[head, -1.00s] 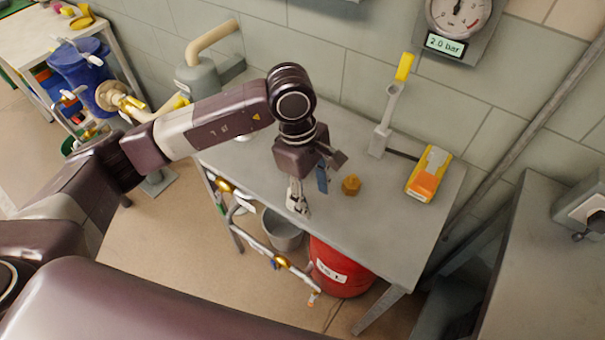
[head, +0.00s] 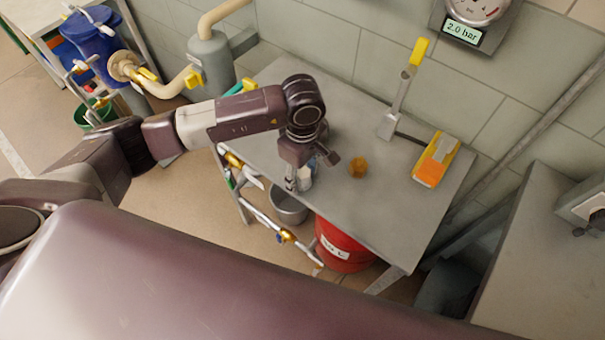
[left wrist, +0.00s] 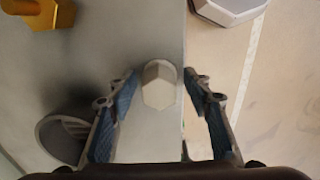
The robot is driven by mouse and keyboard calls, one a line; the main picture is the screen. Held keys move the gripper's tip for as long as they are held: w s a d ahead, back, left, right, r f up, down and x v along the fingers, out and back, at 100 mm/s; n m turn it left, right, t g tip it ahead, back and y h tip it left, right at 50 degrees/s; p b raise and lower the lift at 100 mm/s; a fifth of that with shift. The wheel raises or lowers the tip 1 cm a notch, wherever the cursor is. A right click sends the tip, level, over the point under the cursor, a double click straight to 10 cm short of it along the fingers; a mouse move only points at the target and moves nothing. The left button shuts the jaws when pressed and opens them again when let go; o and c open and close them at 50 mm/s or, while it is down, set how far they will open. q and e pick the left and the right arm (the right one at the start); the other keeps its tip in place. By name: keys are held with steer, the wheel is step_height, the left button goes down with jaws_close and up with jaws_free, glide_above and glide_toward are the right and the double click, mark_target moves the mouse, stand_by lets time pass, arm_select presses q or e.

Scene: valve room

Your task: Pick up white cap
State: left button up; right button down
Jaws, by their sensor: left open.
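The white cap (left wrist: 158,86), hexagonal and pale, shows in the left wrist view near the edge of the grey table, in the gap between my left fingertips. My left gripper (left wrist: 161,98) is open, with one blue-padded finger on each side of the cap, and I see no finger touching it. In the head view my left gripper (head: 299,184) points down over the table's front edge. There the cap cannot be told apart from the gripper. My right gripper is not in view.
A yellow-orange device (head: 435,160) and a yellow-handled lever (head: 400,95) stand farther back. A grey bucket (head: 288,207) and red container (head: 340,245) are below.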

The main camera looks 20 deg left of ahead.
arm_select(q)
steer(key=c, duration=1)
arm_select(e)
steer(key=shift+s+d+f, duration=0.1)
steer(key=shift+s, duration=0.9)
arm_select(q)
steer(key=shift+o, duration=0.2)
